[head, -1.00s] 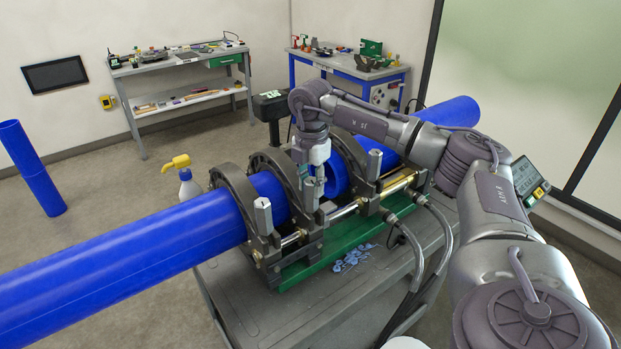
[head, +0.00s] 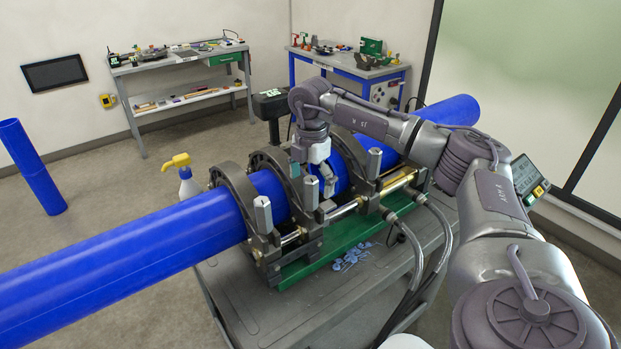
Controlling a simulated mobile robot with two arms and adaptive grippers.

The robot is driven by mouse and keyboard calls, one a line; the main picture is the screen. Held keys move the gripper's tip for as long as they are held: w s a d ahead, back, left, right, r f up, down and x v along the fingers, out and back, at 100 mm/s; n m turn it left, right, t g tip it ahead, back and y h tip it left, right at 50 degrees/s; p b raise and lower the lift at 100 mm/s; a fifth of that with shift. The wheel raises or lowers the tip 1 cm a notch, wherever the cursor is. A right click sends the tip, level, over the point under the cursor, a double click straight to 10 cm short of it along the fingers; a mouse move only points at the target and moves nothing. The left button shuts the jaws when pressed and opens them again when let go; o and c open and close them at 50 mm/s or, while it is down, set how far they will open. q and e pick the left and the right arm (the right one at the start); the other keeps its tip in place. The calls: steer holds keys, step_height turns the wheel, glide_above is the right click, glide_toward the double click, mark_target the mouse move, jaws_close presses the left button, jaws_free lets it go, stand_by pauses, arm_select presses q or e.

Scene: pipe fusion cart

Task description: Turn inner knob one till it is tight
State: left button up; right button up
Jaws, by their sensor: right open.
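The pipe fusion clamp (head: 262,165) holds a long blue pipe (head: 130,252) in several dark ring clamps, with silver knobs on their front sides. The inner knob (head: 311,191) stands upright at the front of an inner ring. My right gripper (head: 325,188) points down from above, open, close beside this knob. Its fingers partly cover the area around the knob, and I cannot tell if they touch it. One outer knob (head: 263,213) stands to the left and another knob (head: 374,162) to the right. My left gripper is not in view.
The green base (head: 300,268) sits on a grey cart (head: 270,315). Blue shavings (head: 350,257) lie on the cart, and hoses (head: 420,255) run down at its right. A spray bottle (head: 187,183) stands behind the pipe. Workbenches stand at the back wall.

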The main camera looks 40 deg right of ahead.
steer(key=shift+r+p, duration=2.45)
steer(key=shift+r, duration=0.6)
steer(key=shift+f, duration=0.1)
